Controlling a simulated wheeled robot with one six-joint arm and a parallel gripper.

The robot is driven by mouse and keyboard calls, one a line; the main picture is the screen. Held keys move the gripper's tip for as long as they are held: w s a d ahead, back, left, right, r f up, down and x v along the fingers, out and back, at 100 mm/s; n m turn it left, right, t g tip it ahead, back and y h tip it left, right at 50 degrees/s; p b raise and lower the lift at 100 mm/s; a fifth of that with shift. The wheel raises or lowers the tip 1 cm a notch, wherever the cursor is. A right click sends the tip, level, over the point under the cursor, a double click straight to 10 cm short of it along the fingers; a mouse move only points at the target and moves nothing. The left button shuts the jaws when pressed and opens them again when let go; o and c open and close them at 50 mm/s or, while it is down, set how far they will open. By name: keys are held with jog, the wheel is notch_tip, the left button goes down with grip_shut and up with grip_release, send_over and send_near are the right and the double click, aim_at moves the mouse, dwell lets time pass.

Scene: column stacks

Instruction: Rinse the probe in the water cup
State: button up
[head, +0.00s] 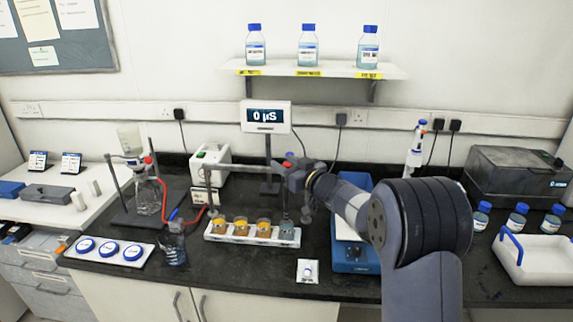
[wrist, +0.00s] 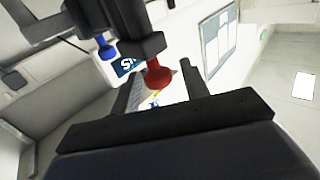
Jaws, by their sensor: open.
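A white rack (head: 225,238) on the black bench holds a row of cups with yellow-topped amber contents (head: 240,226) and, at its right end, a clear bluish water cup (head: 287,234). A thin, greyish probe (head: 285,206) appears to hang above or in this cup; I cannot tell if its tip is in the water. My gripper (head: 293,178) is beside the holder above that cup. In the wrist view my gripper (wrist: 160,88) is open, with a red knob (wrist: 158,76) between or just beyond its fingers. A blue knob (wrist: 106,50) is farther left.
The conductivity meter (head: 266,117) reads 0 µS behind. A glass beaker (head: 174,245) and a plate with blue discs (head: 110,250) are at left. A blue-and-white device (head: 355,258) stands under my arm. A white tray (head: 535,258) is at far right.

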jog(key=shift+s+d+f, duration=0.15)
jog(key=shift+s+d, duration=0.2)
jog(key=b+v, duration=0.2)
jog(key=v, duration=0.7)
jog(key=shift+s+d, duration=0.25)
jog(key=shift+s, duration=0.05)
jog(key=x, duration=0.5)
jog(key=p+x, duration=0.1)
jog(key=x, duration=0.5)
jog(key=shift+f, duration=0.25)
jog(key=shift+s+f+b, duration=0.1)
jog(key=shift+f+b, duration=0.2)
jog(key=shift+f, duration=0.3)
jog(key=shift+d, duration=0.1)
